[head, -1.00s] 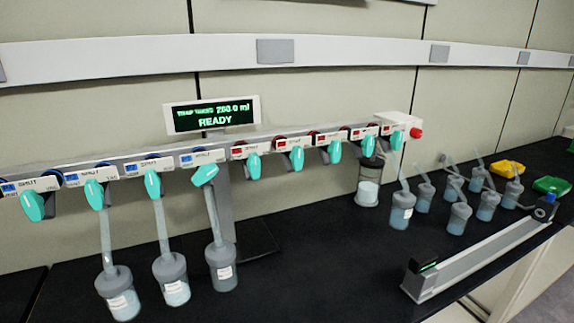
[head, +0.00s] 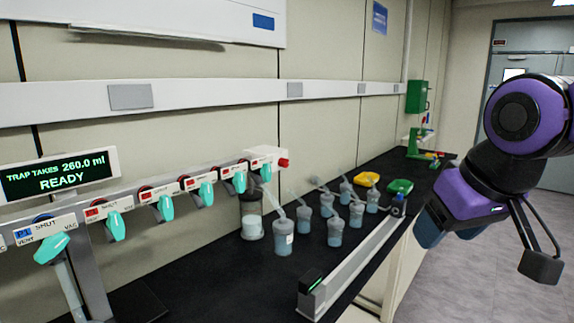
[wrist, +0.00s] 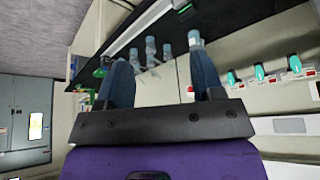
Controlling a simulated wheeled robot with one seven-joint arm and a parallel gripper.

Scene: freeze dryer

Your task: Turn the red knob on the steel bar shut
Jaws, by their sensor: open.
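The red knob (head: 283,163) sticks out of the white box (head: 262,152) at the right end of the steel bar (head: 150,187) in the head view. In the wrist view a small red spot beside the right finger (wrist: 190,90) looks like the same knob; the finger partly covers that area. Teal valve handles hang along the bar. My gripper (head: 430,230) is at the right of the head view, well apart from the knob, past the bench edge. Its two dark blue fingers are spread and empty in the wrist view (wrist: 163,80).
Several capped flasks (head: 335,228) stand on the black bench below the bar's right end. A clear jar (head: 251,215) stands under the white box. A long metal rail (head: 355,262) lies along the front edge. Yellow (head: 367,179) and green (head: 400,186) trays lie behind.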

